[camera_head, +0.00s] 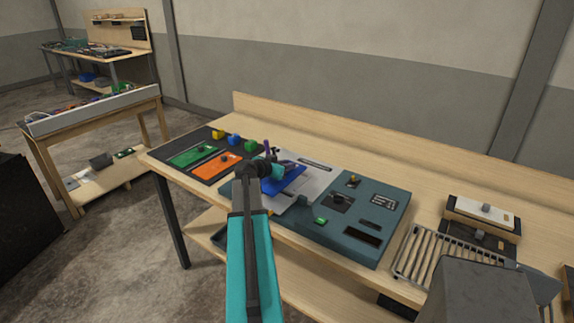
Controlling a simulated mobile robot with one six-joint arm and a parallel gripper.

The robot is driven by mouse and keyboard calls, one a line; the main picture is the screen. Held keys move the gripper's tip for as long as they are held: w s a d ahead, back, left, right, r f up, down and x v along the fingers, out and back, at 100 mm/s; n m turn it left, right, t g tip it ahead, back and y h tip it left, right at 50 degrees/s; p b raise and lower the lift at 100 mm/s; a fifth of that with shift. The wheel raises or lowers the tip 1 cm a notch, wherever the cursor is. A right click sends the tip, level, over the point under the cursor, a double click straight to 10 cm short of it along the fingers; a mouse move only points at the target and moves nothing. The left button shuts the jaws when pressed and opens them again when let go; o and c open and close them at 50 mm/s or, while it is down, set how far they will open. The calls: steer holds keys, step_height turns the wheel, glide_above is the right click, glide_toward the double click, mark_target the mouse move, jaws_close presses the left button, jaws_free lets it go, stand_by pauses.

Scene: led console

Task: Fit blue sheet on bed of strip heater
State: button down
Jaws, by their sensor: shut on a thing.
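A blue sheet (284,185) is in the middle of the view, over the pale grey plate at the left part of a dark teal console (373,219), which looks like the strip heater. My gripper (276,170) is at the sheet's upper left and is shut on it. My arm hides part of the sheet's left side and the plate's near left corner. I cannot tell whether the sheet touches the plate or hangs just above it.
Left of the plate, a dark board (186,158) holds a green panel (193,153), an orange panel (215,165) and small coloured blocks. A slatted rack (425,252) and a box with a white top (484,212) stand at the right. The bench's back strip (440,152) is clear.

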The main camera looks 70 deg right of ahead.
steer(key=shift+f, duration=1.05)
steer(key=shift+w+a+b, duration=0.1)
steer(key=shift+a+b, duration=0.05)
steer(key=shift+b, duration=0.7)
stand_by(0.8)
steer(key=shift+f+b, duration=1.15)
steer(key=shift+b, duration=0.55)
stand_by(2.9)
steer(key=c, duration=1.5)
jaws_free()
steer(key=shift+c, duration=0.2)
